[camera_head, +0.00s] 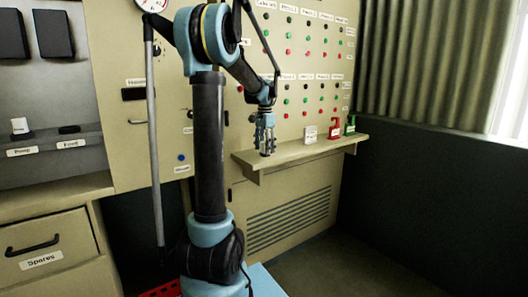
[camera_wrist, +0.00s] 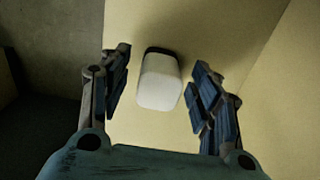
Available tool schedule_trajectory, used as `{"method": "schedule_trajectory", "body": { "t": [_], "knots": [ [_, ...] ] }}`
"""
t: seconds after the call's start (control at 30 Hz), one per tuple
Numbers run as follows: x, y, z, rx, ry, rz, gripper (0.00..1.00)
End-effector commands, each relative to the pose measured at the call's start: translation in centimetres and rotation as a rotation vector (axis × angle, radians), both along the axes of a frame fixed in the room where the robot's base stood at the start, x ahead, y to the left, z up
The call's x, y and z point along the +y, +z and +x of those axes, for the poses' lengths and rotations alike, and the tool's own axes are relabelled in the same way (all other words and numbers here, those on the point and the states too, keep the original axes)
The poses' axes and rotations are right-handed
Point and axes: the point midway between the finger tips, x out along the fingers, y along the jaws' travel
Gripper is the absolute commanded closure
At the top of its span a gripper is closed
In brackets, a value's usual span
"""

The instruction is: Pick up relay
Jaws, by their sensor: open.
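The relay (camera_wrist: 158,84) is a white rounded block with a dark far edge. In the wrist view it sits on a tan surface between the fingers of my gripper (camera_wrist: 160,78), with a gap on each side. In the head view my gripper (camera_head: 266,140) points down over the left part of the tan shelf (camera_head: 297,152). My gripper is open, and the fingers do not appear to touch the relay. In the head view the fingers hide the spot beneath, and I cannot clearly make out the relay there.
A small white item (camera_head: 310,134), a red item (camera_head: 334,131) and a green item (camera_head: 350,125) stand farther right on the shelf. The button panel (camera_head: 305,60) rises behind. At left, a white block (camera_head: 19,126) stands above the "Pump" label. Below is the "Spares" drawer (camera_head: 45,246).

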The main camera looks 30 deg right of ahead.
Motion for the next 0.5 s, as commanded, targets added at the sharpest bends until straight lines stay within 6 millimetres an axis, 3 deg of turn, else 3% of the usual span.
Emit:
{"method": "schedule_trajectory", "body": {
  "t": [0.17,0.4,0.5],
  "knots": [
    [0.0,-0.01,0.02,0.0,0.0,0.0,0.43],
    [0.0,0.0,0.03,0.0,0.0,0.0,0.91],
    [0.0,0.01,0.03,0.0,0.0,0.0,0.91]
  ]
}}
